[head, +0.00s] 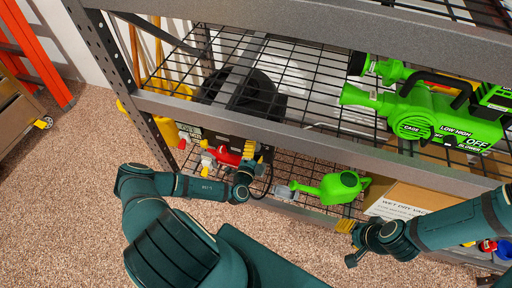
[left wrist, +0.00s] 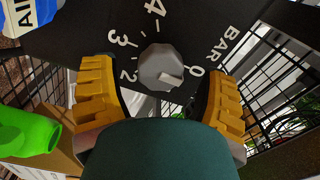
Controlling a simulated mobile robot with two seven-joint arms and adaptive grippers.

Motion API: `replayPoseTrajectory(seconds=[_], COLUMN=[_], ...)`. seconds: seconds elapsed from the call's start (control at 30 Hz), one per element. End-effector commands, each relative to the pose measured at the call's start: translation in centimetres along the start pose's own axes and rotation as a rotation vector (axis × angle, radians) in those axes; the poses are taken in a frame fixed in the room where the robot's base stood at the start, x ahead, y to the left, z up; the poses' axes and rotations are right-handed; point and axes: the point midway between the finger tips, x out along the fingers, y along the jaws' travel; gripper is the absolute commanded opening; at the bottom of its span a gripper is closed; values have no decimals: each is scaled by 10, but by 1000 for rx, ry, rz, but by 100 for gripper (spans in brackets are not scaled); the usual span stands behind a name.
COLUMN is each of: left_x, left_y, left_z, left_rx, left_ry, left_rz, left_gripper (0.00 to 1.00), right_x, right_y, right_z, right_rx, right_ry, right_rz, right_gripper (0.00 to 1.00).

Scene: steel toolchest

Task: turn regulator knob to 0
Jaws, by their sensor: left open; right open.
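The grey faceted regulator knob (left wrist: 160,66) sits on a black dial panel (left wrist: 85,42) in the left wrist view. White marks 0, 2, 3, 4 and BAR surround it. A pale mark on the knob faces lower right, between the 2 and the 0, seemingly nearer the 0. My left gripper (left wrist: 162,78) is open, with one yellow finger on each side of the knob and gaps visible. In the head view my left gripper (head: 259,150) is at the lower shelf; I cannot make out the knob there. My right gripper (head: 347,240) appears open and empty, away from the panel.
A green watering can (head: 338,188) and a cardboard box (head: 408,200) stand on the lower shelf, right of my left gripper. A red item (head: 229,158) lies left of it. A steel shelf beam (head: 270,127) runs above. A green blower (head: 440,115) lies on the upper shelf.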

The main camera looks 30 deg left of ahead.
Motion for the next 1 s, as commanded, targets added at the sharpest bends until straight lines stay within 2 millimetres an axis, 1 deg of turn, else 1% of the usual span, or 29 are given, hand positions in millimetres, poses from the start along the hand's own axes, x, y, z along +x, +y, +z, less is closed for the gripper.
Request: replayPoseTrajectory(seconds=[0.3, 0.4, 0.5, 0.6, 0.7, 1.0], left_x=[-64, -81, -94, -102, -106, -107], left_y=[0, 0, 0, 0, 0, 0], left_z=[1, 0, 1, 0, 0, 0], left_rx=[-2, -2, -1, 0, 0, 0], left_ry=[-2, -2, -2, 0, -1, -1], left_rz=[3, 2, 1, 1, 0, 0], left_gripper=[74, 74, 74, 74, 74, 74], right_x=[0, 0, 0, 0, 0, 0], right_y=[0, 0, 0, 0, 0, 0], right_z=[0, 0, 0, 0, 0, 0], right_rx=[0, 0, 0, 0, 0, 0], right_ry=[0, 0, 0, 0, 0, 0], right_rz=[0, 0, 0, 0, 0, 0], right_gripper=[47, 47, 47, 47, 47, 47])
